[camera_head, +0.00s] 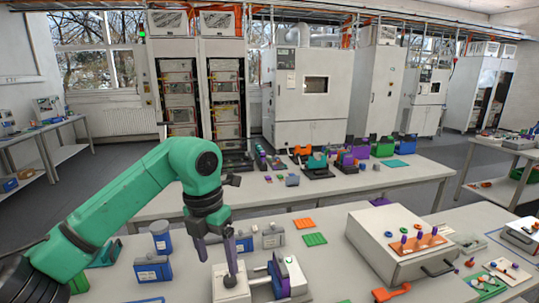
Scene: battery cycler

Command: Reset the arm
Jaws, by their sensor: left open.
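My left arm, green with dark joints, comes in from the left and bends down over the near table (328,262). Its left gripper (215,254) points down with two dark fingers apart. The fingers are above and beside a small white block with a dark knob (231,285). I cannot tell whether a finger touches it. A blue and white device (284,276) stands just right of that block. My right gripper is not in view.
Blue containers (152,268) stand left of the gripper, and grey cases (273,236) stand behind it. A large white box (397,249) with an orange plate on top fills the right side. A second table (180,207) and tall cabinets (307,98) stand farther back.

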